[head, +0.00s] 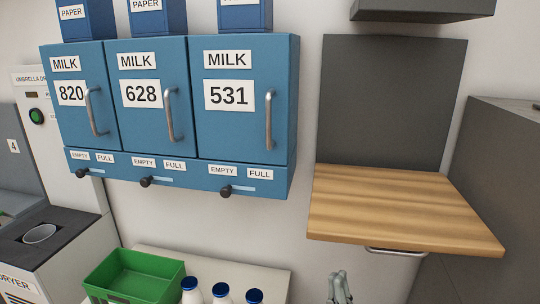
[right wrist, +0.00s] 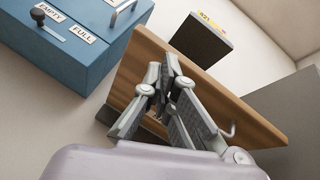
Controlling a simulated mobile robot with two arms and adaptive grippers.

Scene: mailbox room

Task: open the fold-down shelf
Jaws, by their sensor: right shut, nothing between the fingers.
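The fold-down shelf (head: 405,208) is a wooden board, lying about level and out from a dark grey wall panel (head: 390,100) in the head view. A metal bar handle (head: 396,252) shows under its front edge. My right gripper (head: 340,275) is shut and empty, in front of and below the shelf's front left part. In the right wrist view my right gripper (right wrist: 163,68) points up, with the wooden board (right wrist: 250,118) behind it. The gripper hides part of the board there. I cannot tell from these views whether they touch. My left gripper is not in view.
Blue milk boxes (head: 240,130) with handles hang on the wall left of the shelf. A green crate (head: 135,270) and several blue-capped bottles (head: 222,291) stand below them. A grey cabinet (head: 500,180) stands close on the right. A dark box (head: 420,9) hangs above.

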